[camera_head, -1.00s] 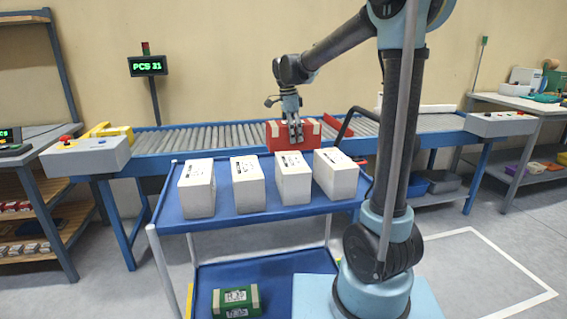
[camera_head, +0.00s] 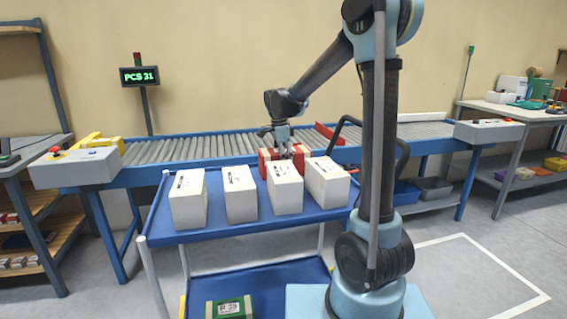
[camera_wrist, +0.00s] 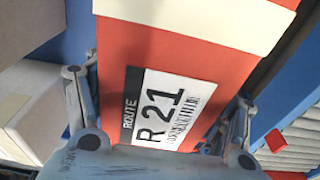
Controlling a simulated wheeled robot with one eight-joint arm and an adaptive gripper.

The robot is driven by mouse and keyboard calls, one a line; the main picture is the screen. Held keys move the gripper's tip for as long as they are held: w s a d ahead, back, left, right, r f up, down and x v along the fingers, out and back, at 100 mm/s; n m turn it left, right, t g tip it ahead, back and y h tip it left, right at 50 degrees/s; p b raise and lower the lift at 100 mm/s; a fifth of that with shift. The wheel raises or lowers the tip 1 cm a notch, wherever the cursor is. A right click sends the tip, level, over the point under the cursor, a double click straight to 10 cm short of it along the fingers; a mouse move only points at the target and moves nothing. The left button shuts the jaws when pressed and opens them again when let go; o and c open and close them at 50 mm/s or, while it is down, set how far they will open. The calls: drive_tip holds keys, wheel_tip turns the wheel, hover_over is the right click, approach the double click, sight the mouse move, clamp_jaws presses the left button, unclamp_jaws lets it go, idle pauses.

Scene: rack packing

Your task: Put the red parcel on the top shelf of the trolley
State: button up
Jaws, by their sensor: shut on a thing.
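The red parcel (camera_head: 264,158) with cream end bands is just behind the row of white boxes, at the back of the trolley's blue top shelf (camera_head: 226,233). My gripper (camera_head: 283,152) is shut on it from above. In the wrist view the parcel (camera_wrist: 215,60) fills the middle, with a white "ROUTE R 21" label facing the camera. Gripper fingers (camera_wrist: 160,120) flank it on both sides. The white boxes hide the parcel's lower part, so I cannot tell whether it touches the shelf.
Several white boxes (camera_head: 241,193) stand in a row on the top shelf. A green parcel (camera_head: 230,308) lies on the trolley's lower shelf. A roller conveyor (camera_head: 190,150) runs behind the trolley, with a red piece (camera_head: 328,134) on its edge.

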drive_tip(key=o, duration=1.6)
drive_tip(key=r, duration=0.4)
drive_tip(key=a+r, duration=0.1)
drive_tip(key=r, duration=0.7)
drive_tip(key=shift+s+a, duration=0.2)
drive_tip(key=shift+s, duration=0.05)
